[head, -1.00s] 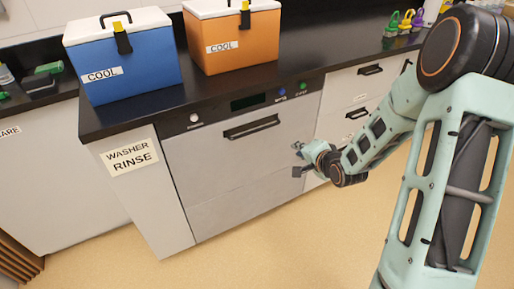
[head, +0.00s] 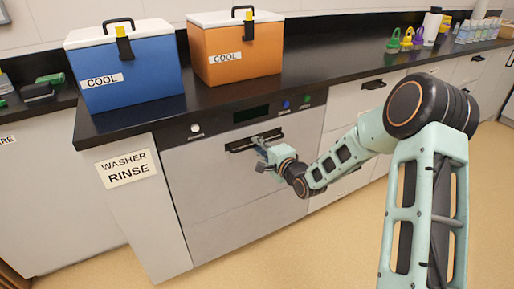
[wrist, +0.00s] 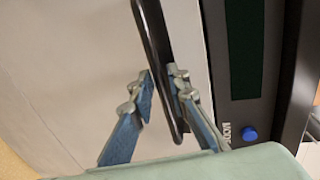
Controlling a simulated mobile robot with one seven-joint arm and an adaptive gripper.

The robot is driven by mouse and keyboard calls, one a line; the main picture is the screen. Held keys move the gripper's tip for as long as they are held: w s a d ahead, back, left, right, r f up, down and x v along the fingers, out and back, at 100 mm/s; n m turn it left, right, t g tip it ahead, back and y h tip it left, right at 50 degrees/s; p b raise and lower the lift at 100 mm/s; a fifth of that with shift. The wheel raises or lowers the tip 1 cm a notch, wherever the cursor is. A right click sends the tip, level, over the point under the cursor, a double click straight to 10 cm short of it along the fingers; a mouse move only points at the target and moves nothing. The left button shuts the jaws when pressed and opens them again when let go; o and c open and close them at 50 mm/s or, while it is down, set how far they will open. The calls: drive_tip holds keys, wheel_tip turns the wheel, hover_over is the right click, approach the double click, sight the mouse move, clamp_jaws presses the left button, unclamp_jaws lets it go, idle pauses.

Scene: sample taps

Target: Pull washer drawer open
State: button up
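The washer (head: 235,180) is a grey unit under the dark counter, marked WASHER RINSE on its side. Its front is shut. Its dark bar handle (head: 240,146) runs across the upper front, and it also shows in the wrist view (wrist: 157,40). My gripper (head: 263,143) is at the right part of the handle. In the wrist view my gripper (wrist: 161,80) is open, with one blue-padded finger on each side of the bar as seen. A gap shows between the left finger and the bar. The right finger overlaps the bar's edge; I cannot tell whether it touches.
A control panel with a dark display (head: 251,114) and a blue button (head: 286,104) lies just above the handle. Blue (head: 130,80) and orange (head: 240,52) coolers stand on the counter. The floor (head: 250,255) before the washer is clear.

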drive_tip(key=shift+w+a+f, duration=0.15)
drive_tip(key=shift+w+a, duration=0.15)
drive_tip(key=shift+w, duration=0.15)
clamp_jaws()
